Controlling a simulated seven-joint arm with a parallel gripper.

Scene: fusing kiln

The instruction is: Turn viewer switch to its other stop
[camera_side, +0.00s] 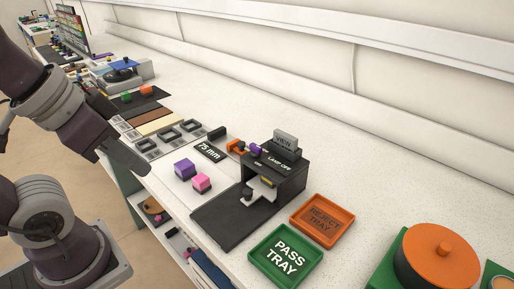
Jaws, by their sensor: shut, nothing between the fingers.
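The viewer (290,182) is a black box with an open front, standing on the white counter. A grey sign (285,140) rises from its top, and white lettering there includes "LAMP OFF". A small purple piece (255,149) shows at the left edge of its top; I cannot tell whether this is the viewer switch or which stop the switch is at. My gripper (142,171) is at the left, over the counter's front edge, well apart from the viewer. It is shut and empty. Its fingertips are small and hard to make out.
Purple (184,168) and pink (202,182) blocks lie between my gripper and the viewer. An orange piece (236,147) lies left of the viewer. A black mat (220,217) lies in front.

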